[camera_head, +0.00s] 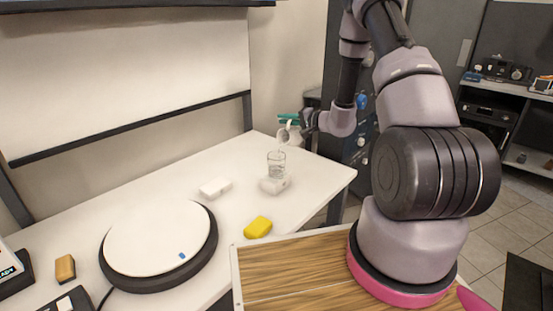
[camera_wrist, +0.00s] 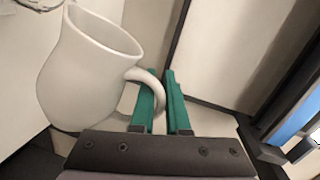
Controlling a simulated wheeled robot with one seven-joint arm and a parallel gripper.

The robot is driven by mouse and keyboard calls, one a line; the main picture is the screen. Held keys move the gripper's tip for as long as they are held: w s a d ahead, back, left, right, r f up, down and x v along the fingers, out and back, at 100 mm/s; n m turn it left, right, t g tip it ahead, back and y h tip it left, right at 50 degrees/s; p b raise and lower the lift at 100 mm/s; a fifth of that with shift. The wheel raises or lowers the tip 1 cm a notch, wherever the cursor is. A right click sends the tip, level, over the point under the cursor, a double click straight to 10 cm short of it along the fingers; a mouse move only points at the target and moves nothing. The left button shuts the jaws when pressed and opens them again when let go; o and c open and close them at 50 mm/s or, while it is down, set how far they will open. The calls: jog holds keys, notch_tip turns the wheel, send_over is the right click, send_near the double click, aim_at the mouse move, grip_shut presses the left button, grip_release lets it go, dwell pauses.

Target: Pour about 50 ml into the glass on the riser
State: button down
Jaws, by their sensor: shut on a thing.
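A white jug (camera_head: 291,136) hangs from my gripper (camera_head: 290,118), just above and slightly right of the glass. In the wrist view, the green fingers (camera_wrist: 165,105) are shut on the handle of the jug (camera_wrist: 80,75). The jug looks tipped toward the glass in the head view; its contents are hidden. The clear glass (camera_head: 276,163) stands upright on a small white riser (camera_head: 273,187) near the table's far right end. It seems to hold some clear liquid, but the level is hard to read. Whether liquid is falling from the jug is unclear.
A white block (camera_head: 215,187) lies left of the riser. A yellow sponge (camera_head: 257,227) lies in front, near the table edge. A round white turntable with a black rim (camera_head: 112,273) fills the left of the white table (camera_head: 172,184). A tan block (camera_head: 65,268) lies at far left.

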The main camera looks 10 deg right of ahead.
jog(key=w+d+f+m+y, duration=0.1)
jog(key=w+d+f+m, duration=0.2)
jog(key=d+f+m, duration=0.1)
jog(key=shift+f+m+y, duration=0.3)
jog(key=shift+f+m, duration=0.45)
jog(key=shift+m, duration=0.35)
jog(key=shift+f, duration=0.1)
jog(key=w+d+f+m+y, duration=0.1)
jog(key=w+d+f+m, duration=0.2)
jog(key=d+f+m, duration=0.1)
jog(key=shift+w+d+f+m+b, duration=0.35)
jog(key=shift+d+m+b, duration=0.15)
jog(key=shift+m, duration=0.6)
jog(key=shift+s, duration=0.1)
